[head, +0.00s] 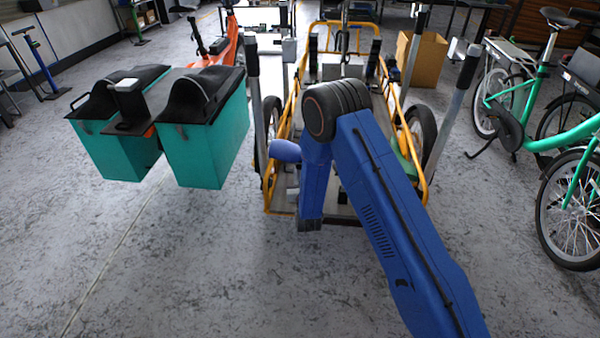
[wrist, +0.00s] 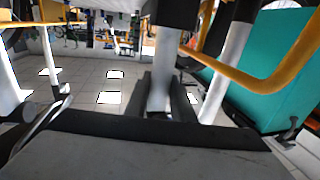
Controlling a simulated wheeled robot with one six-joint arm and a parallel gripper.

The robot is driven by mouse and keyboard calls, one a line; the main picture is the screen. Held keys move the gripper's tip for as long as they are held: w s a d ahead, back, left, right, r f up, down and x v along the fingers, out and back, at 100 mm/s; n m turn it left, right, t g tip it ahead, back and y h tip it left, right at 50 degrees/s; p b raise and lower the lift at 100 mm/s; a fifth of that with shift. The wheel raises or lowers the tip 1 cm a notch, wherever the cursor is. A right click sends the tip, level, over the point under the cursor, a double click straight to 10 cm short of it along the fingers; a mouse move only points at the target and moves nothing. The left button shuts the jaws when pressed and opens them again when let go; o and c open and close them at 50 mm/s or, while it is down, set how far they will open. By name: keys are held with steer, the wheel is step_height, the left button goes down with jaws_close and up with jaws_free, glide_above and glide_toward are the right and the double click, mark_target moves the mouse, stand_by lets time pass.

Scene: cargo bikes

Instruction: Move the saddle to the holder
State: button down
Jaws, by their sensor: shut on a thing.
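My gripper (wrist: 165,84) shows in the upside-down wrist view as two dark fingers beyond a grey body at the bottom. The fingers are shut around a pale, straight post of the saddle (wrist: 160,92). A dark block, perhaps its seat, is cut off by the picture's top edge. In the head view my blue arm reaches to the yellow-framed cargo bike (head: 267,190), and hides my gripper and the saddle. I cannot pick out the holder with certainty in either view.
Teal panniers (head: 206,155) stick out at the left; a teal box (wrist: 262,75) shows in the wrist view. An upright grey post with a black top (head: 252,62) is close left of my arm. A green bike (head: 545,85) stands right. The left front floor is clear.

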steer(key=c, duration=1.4)
jaws_free()
steer(key=shift+c, duration=0.2)
steer(key=shift+s, duration=0.1)
steer(key=s+d, duration=0.3)
steer(key=s, duration=1.4)
steer(key=shift+d, duration=0.15)
